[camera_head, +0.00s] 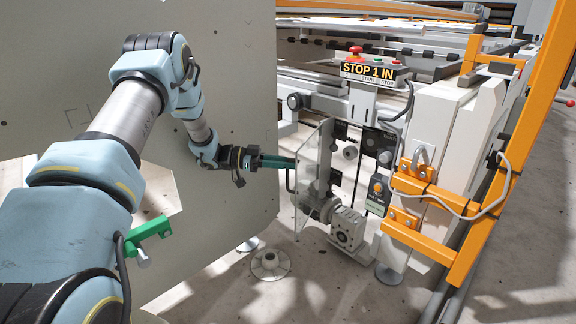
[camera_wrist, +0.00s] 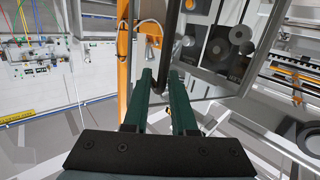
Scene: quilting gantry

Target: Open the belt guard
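The belt guard (camera_head: 312,175) is a clear, upright panel on the side of the machine, in front of pulleys and a gear motor. A dark bar handle (camera_head: 290,182) stands on its left edge. In the wrist view the handle (camera_wrist: 173,40) runs down and bends in between my dark green fingers. In the wrist view the guard's panel (camera_wrist: 212,82) is to the right of the handle. My gripper (camera_head: 292,162) points right at the handle. Its fingers (camera_wrist: 159,75) are apart, with a gap beside the bar; I cannot tell whether one touches it.
A large beige panel (camera_head: 235,60) stands close behind my arm. An orange frame (camera_head: 500,190) with a cable and a control box (camera_head: 374,72) with a red button are to the right. The gear motor (camera_head: 348,230) sits low beside the guard.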

